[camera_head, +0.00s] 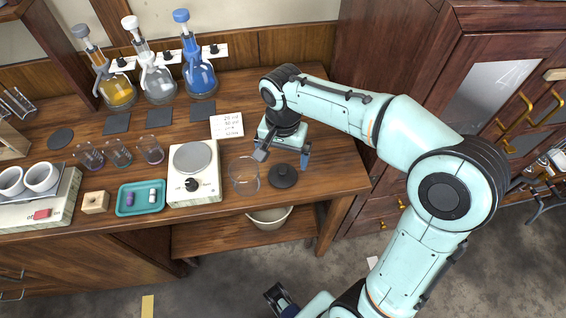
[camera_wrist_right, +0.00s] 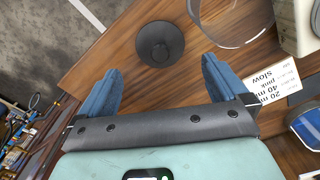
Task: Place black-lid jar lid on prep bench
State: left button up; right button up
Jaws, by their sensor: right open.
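The black lid (camera_head: 283,176), round with a raised knob, lies on the prep bench (camera_head: 335,175) near its front right edge. It also shows in the right wrist view (camera_wrist_right: 160,44), just beyond the fingertips. My right gripper (camera_head: 284,156) is open and empty, with its blue fingers (camera_wrist_right: 162,70) spread wide behind the lid and apart from it. A clear, open glass jar (camera_head: 244,177) stands just left of the lid and also shows in the wrist view (camera_wrist_right: 235,22). My left gripper (camera_head: 281,298) is low in the head view, away from the bench; its jaws are unclear.
A white hotplate (camera_head: 194,187) stands left of the jar, with a teal tray (camera_head: 128,211) beyond it. A handwritten card (camera_head: 227,125) lies behind the jar. Flasks (camera_head: 200,78) stand at the back. A bin (camera_head: 269,218) sits below. The bench right of the lid is clear.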

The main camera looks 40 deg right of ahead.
aim_at(283, 169)
notch_tip(283, 169, up, 5)
jog(key=shift+r+p, duration=0.15)
jog(key=shift+p, duration=0.25)
dwell(0.3)
